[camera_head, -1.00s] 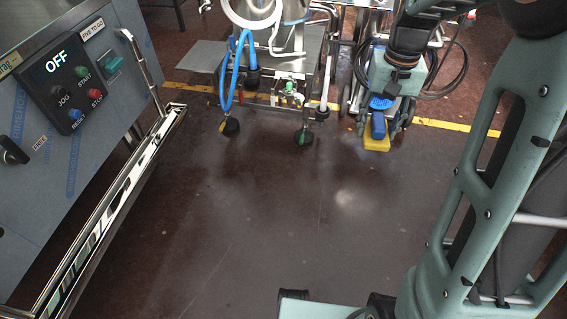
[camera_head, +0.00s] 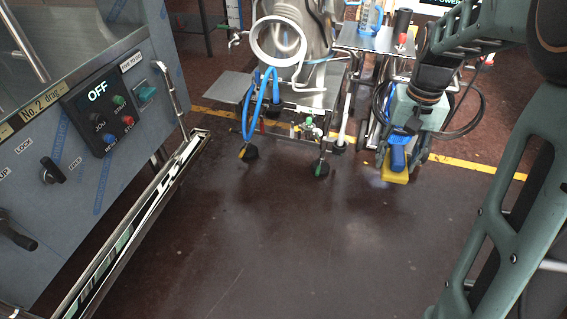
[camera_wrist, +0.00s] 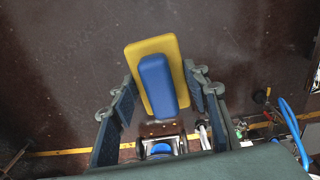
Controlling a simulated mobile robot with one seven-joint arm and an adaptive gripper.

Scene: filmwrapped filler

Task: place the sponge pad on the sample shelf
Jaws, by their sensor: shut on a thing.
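The sponge pad has a yellow base and a blue block on top (camera_wrist: 156,83). It sits between the fingers of my gripper (camera_wrist: 157,88) in the wrist view, held clear of the dark floor. In the head view the yellow edge of the pad (camera_head: 397,178) shows at the lower end of my gripper (camera_head: 400,153), right of centre. My gripper is shut on the pad. I cannot make out a sample shelf for certain in these views.
A grey control cabinet (camera_head: 88,150) with a metal rail stands at the left. A steel wheeled machine (camera_head: 312,95) with blue hoses stands at the back centre. A steel-topped cart (camera_head: 375,40) stands behind my gripper. The middle floor (camera_head: 270,235) is clear.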

